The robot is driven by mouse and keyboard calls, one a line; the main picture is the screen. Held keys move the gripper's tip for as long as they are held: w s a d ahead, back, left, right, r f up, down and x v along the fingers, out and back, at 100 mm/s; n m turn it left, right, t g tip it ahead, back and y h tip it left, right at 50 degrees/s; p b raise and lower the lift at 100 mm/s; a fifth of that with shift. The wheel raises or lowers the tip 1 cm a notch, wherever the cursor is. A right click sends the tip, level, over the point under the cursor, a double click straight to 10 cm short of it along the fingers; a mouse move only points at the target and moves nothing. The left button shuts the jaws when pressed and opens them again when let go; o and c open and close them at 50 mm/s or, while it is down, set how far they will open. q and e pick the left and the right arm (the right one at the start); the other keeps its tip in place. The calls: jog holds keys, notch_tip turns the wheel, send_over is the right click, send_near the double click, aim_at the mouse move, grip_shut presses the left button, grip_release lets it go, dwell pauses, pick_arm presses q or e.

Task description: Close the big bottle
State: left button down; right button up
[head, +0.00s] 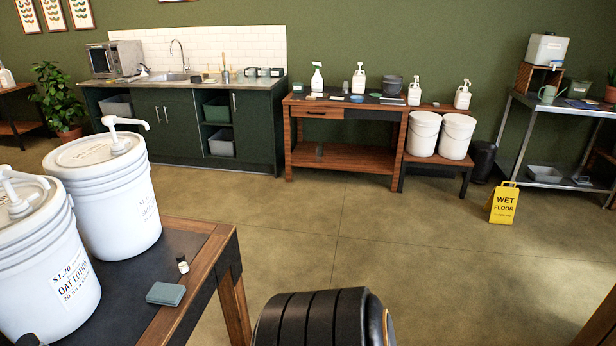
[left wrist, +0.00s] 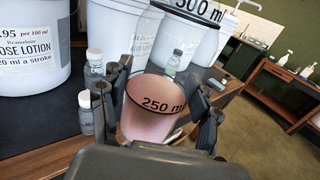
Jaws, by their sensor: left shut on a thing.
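In the left wrist view my left gripper (left wrist: 157,106) is shut on a clear measuring container (left wrist: 150,118) marked 250 ml and 500 ml. Its lower part looks pinkish, and its upper part is see-through, with its top edge cut off by the frame. A small bottle (left wrist: 86,112) with a white cap stands beside the left finger. Another small bottle (left wrist: 174,63) with a greyish cap shows behind the container. I cannot tell which bottle is the big one. My right gripper is in neither view.
Large white pump buckets (head: 112,200) stand on the near table (head: 205,262) at left; one is labelled oat lotion (head: 50,265). A grey-green block (head: 165,293) lies near the table edge. A yellow wet-floor sign (head: 503,205) stands on the open floor.

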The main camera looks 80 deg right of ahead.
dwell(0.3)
pick_arm(q)
jog(key=w+a+f+n+t+y+b, duration=0.3)
jog(key=w+a+n+y+b, duration=0.2)
jog(key=w+a+y+b, duration=0.3)
jog(key=shift+w+a+f+n+t, duration=0.4)
jog(key=shift+w+a, duration=0.45)
jog(key=shift+a, duration=0.4)
jog(key=w+a+f+b, duration=0.2)
jog(key=w+a+f, duration=0.1)
jog(key=w+f, duration=0.6)
jog(key=w, duration=0.4)
jog(key=shift+a, duration=0.35)
jog(key=shift+f, duration=0.1)
